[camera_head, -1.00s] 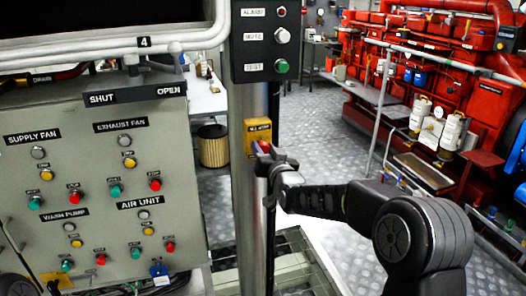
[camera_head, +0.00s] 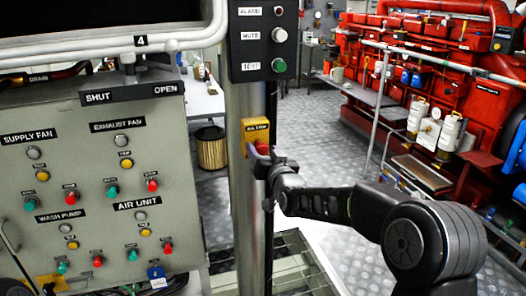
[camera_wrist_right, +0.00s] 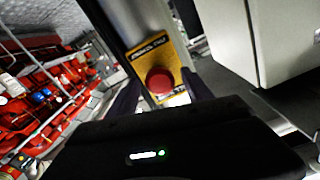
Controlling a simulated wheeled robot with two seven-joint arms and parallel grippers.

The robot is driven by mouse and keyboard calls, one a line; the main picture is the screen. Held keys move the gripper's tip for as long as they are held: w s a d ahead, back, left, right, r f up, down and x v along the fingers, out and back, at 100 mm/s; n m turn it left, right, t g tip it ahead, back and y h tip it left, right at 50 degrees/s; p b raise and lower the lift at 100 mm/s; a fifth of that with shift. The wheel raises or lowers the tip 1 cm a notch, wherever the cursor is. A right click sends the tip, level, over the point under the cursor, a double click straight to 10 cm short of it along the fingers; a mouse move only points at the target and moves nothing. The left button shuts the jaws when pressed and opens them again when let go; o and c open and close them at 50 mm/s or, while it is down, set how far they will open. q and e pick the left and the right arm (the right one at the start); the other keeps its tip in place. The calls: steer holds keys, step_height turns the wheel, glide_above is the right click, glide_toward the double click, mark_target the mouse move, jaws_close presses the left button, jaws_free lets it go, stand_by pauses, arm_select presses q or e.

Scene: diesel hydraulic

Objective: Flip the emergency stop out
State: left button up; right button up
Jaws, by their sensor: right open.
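The emergency stop is a red mushroom button (camera_head: 262,146) on a yellow box (camera_head: 254,128) fixed to a grey post. My right gripper (camera_head: 262,160) is just below and in front of the button in the head view. In the right wrist view its open fingers (camera_wrist_right: 160,97) stand on either side of the button, with visible room beside it. Whether they touch it I cannot tell.
A black panel (camera_head: 263,18) with alarm, mute and test controls sits above on the post. A grey control cabinet (camera_head: 90,215) with several buttons stands at left. Red engine machinery (camera_head: 440,70) and a handrail (camera_head: 377,110) lie at right. Open floor (camera_head: 305,120) lies behind the post.

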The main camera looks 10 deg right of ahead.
steer(key=s+b, duration=0.1)
steer(key=s, duration=0.6)
steer(key=shift+s+d, duration=0.2)
steer(key=shift+s, duration=0.1)
steer(key=s+a+f+g+y+p, duration=0.1)
steer(key=s+a+f+g, duration=0.3)
steer(key=f, duration=0.7)
steer(key=s+a+f+n+g+p, duration=0.1)
steer(key=s+a+f+g, duration=0.15)
steer(key=s+f, duration=0.55)
steer(key=s+a+f+g+y+p, duration=0.1)
steer(key=s+a+f+g, duration=0.2)
steer(key=f, duration=1)
steer(key=s+a+f+g+p, duration=0.1)
steer(key=s+f, duration=0.3)
steer(key=s, duration=0.4)
steer(key=s+a+f+g+p, duration=0.1)
steer(key=s+f+g, duration=0.3)
steer(key=s, duration=0.5)
steer(key=s+a+f+g+y+p, duration=0.1)
steer(key=s+a+f+g, duration=0.1)
steer(key=s, duration=0.7)
step_height(320, 180, down, 2)
steer(key=shift+s+f+m+g+p, duration=0.2)
steer(key=shift+m+g+p, duration=0.1)
steer(key=shift+g+p, duration=0.15)
